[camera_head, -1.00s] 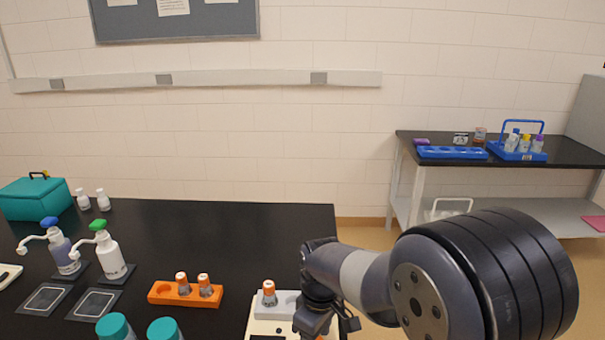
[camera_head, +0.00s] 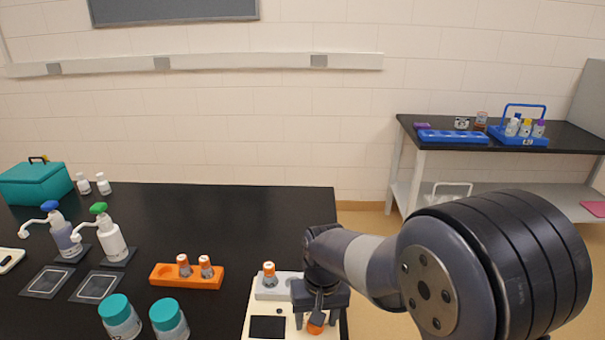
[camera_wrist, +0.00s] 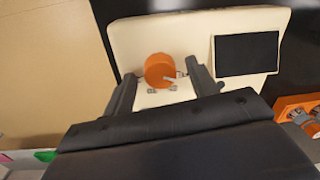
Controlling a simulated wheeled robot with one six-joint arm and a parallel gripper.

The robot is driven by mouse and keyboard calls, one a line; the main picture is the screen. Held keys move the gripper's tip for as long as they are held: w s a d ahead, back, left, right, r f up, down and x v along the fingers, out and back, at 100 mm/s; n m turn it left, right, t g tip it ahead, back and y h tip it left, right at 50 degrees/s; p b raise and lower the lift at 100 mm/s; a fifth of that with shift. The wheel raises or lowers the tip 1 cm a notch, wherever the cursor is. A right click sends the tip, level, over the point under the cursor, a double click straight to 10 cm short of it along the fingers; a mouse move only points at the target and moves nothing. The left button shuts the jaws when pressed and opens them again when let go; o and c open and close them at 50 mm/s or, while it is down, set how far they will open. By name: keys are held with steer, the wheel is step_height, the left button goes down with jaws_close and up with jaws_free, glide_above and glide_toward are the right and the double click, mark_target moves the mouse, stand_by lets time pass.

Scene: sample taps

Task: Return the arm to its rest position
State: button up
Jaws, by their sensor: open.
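My gripper (camera_head: 322,318) is at the right edge of the black bench, pointing down over a cream device (camera_head: 257,312) with a dark screen. In the wrist view my gripper's two fingers (camera_wrist: 163,90) stand apart. A round orange part (camera_wrist: 160,70) of the device lies between them, with visible gaps on both sides; it also shows below the gripper in the head view (camera_head: 316,326). I cannot tell whether it is a knob or a cap. My arm reaches in from the right.
An orange-capped vial (camera_head: 269,274) stands in a grey block on the device. Left are an orange rack (camera_head: 172,282) with two vials, teal-lidded jars (camera_head: 120,317), pump bottles (camera_head: 108,240) and a teal box (camera_head: 36,184). A second table (camera_head: 565,140) stands back right.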

steer(key=m, duration=0.4)
steer(key=shift+m, duration=0.3)
steer(key=m, duration=0.4)
steer(key=shift+r, duration=1.05)
steer(key=shift+s, duration=0.1)
